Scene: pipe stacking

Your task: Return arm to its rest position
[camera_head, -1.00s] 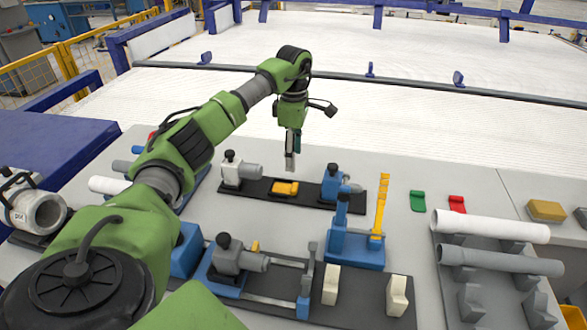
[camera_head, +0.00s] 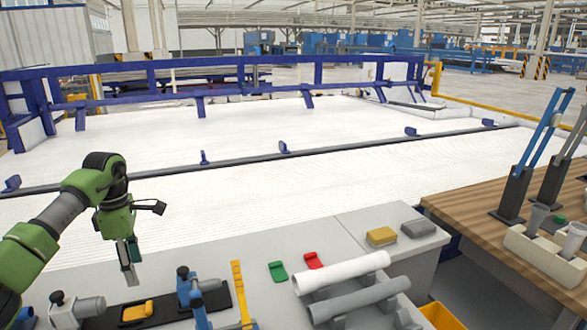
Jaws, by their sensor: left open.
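My left arm comes in from the left edge in green and grey. Its gripper (camera_head: 131,268) points down above the grey worktable (camera_head: 236,255), near the far edge. It is open and empty, apart from the fixtures. Below it, a dark base plate (camera_head: 106,318) carries a grey clamp (camera_head: 76,309), a yellow block (camera_head: 137,311) and a blue clamp (camera_head: 192,290). A white pipe (camera_head: 341,271) and a grey pipe (camera_head: 359,299) lie side by side on a rack at the right of the table. My right gripper is out of view.
Green (camera_head: 278,271) and red (camera_head: 313,261) small pieces lie beside the pipes. Yellow (camera_head: 381,236) and grey (camera_head: 418,228) blocks sit farther right. A wooden bench (camera_head: 485,228) holds upright tools. A blue-framed white bed (camera_head: 250,130) lies behind the table.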

